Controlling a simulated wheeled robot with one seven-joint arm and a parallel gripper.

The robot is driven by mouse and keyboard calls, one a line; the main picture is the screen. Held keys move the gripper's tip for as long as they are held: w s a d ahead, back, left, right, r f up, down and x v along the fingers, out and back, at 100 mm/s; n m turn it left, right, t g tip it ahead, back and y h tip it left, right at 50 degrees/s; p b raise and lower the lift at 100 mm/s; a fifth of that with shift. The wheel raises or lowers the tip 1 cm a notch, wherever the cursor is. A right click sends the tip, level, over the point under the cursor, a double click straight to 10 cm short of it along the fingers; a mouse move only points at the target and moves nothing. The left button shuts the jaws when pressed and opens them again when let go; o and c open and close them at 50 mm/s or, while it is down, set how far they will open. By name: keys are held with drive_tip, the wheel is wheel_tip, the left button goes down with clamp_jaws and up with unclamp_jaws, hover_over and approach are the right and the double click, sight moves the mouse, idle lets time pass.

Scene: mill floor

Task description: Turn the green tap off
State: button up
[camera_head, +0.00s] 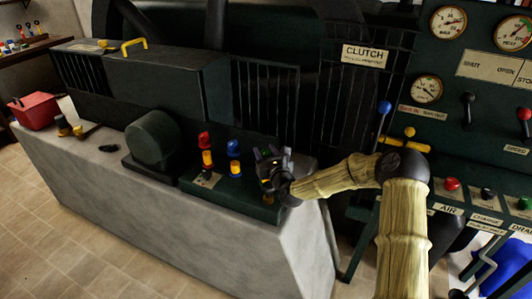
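My gripper (271,161) is at the right end of a dark green block on the grey bench. It is dark and small in view, and I cannot tell whether its fingers are open or shut. A red tap (205,140) and a blue tap (233,146), each above a yellow part, stand on that block to the left of my gripper. No green tap shows clearly beside them; my gripper covers the spot to their right. A small green knob (523,203) is on the panel at the far right, above the DRAIN label, well away from my gripper.
The grey bench (270,255) carries a dark engine housing (125,85), a round dark drum (153,137) and a red box (33,111). The gauge panel (470,100) with levers stands at the right. Tiled floor (60,225) is clear at the lower left.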

drive_tip(key=c, duration=0.6)
drive_tip(key=shift+m+t+h+b, duration=0.35)
drive_tip(key=shift+m+h, duration=0.15)
drive_tip(key=shift+h, duration=0.2)
drive_tip(key=shift+o, duration=0.2)
drive_tip(key=m+h+b, duration=0.1)
drive_tip(key=h, duration=0.1)
drive_tip(key=m+h+b, duration=0.1)
drive_tip(key=h, duration=0.1)
drive_tip(key=m+t+h+b, duration=0.1)
drive_tip(key=m+h, duration=0.1)
drive_tip(key=shift+a+f+h+b, duration=0.1)
drive_tip(key=shift+f+h+b, duration=0.2)
drive_tip(key=m+g+h+b, duration=0.1)
drive_tip(key=m+h+b, duration=0.3)
drive_tip(key=h, duration=0.1)
drive_tip(key=shift+h, duration=0.4)
drive_tip(key=m+g+h+b, duration=0.2)
drive_tip(key=m+h+b, duration=0.1)
drive_tip(key=h+b, duration=0.1)
drive_tip(key=shift+r+m+g+h+b, duration=0.15)
drive_tip(key=shift+m+g+h+b, duration=0.5)
drive_tip(key=shift+m+g+h, duration=0.4)
drive_tip(key=shift+r+m+g+h, duration=0.15)
drive_tip(key=shift+m+g+h, duration=0.5)
drive_tip(key=shift+g+h, duration=0.35)
drive_tip(key=shift+m+g+h+p, duration=1.05)
drive_tip(key=shift+m+g+p, duration=0.3)
drive_tip(key=shift+g, duration=0.45)
